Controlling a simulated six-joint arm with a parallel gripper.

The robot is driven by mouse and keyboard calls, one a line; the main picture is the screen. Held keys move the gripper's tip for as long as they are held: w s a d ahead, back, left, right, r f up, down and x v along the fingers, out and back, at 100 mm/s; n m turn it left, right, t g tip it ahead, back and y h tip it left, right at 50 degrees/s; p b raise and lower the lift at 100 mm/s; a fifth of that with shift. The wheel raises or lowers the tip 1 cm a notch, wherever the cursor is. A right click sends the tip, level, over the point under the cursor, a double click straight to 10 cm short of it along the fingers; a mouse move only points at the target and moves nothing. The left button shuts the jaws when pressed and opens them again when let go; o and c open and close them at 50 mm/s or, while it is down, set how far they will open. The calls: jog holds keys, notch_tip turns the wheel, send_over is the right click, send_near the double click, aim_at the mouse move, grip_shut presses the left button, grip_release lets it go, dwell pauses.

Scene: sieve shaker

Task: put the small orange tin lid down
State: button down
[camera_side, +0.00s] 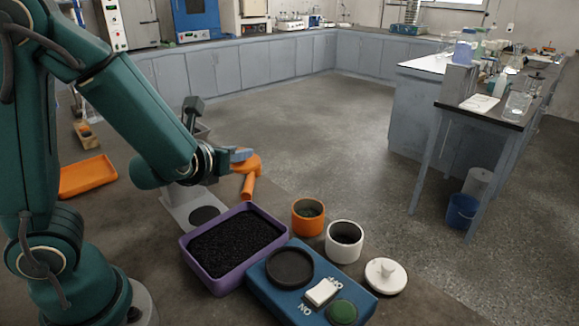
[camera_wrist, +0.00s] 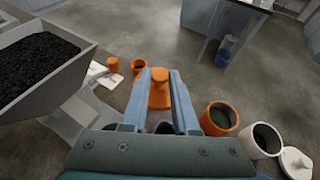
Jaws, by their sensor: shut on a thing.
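The orange tin lid (camera_wrist: 159,98) sits between the two blue-grey fingers of my gripper (camera_wrist: 160,88) in the wrist view, which are closed on it. In the side view my gripper (camera_side: 241,155) holds the orange lid (camera_side: 247,166) in the air, right of the arm's end and above the back of the purple tray. An orange tin (camera_side: 308,216) with dark green contents stands open on the bench to the right; it also shows in the wrist view (camera_wrist: 220,118). The fingers partly hide the lid's sides.
A white tin (camera_side: 344,241) with dark contents and a white knobbed lid (camera_side: 385,276) are beside the orange tin. A blue base (camera_side: 271,288) with a black ring is in front. The purple tray (camera_side: 207,279) holds black grains. An orange tray (camera_side: 87,177) lies left.

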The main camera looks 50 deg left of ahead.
aim_at(246, 165)
jog(key=r, duration=0.1)
jog(key=w+r+m+h, duration=0.1)
jog(key=r+m+t+h, duration=0.1)
jog(key=shift+w+d+r, duration=0.15)
jog(key=shift+d+r, duration=0.15)
jog(key=shift+d, duration=0.1)
jog(key=shift+w+d+r+m+h, duration=0.15)
jog(key=shift+d+r+m+h, duration=0.15)
jog(key=shift+h, duration=0.1)
jog(key=shift+w+d+f, duration=0.85)
jog(key=shift+d+f, duration=0.9)
jog(key=shift+f, duration=0.05)
jog(key=shift+w+d+f, duration=0.8)
jog(key=shift+d+f, duration=0.9)
jog(key=shift+f, duration=0.15)
jog(key=shift+w+d+f, duration=0.85)
jog(key=shift+d+f, duration=0.9)
jog(key=shift+f, duration=0.05)
jog(key=shift+f, duration=0.15)
jog(key=shift+f, duration=0.35)
jog(key=c, duration=0.7)
grip_release()
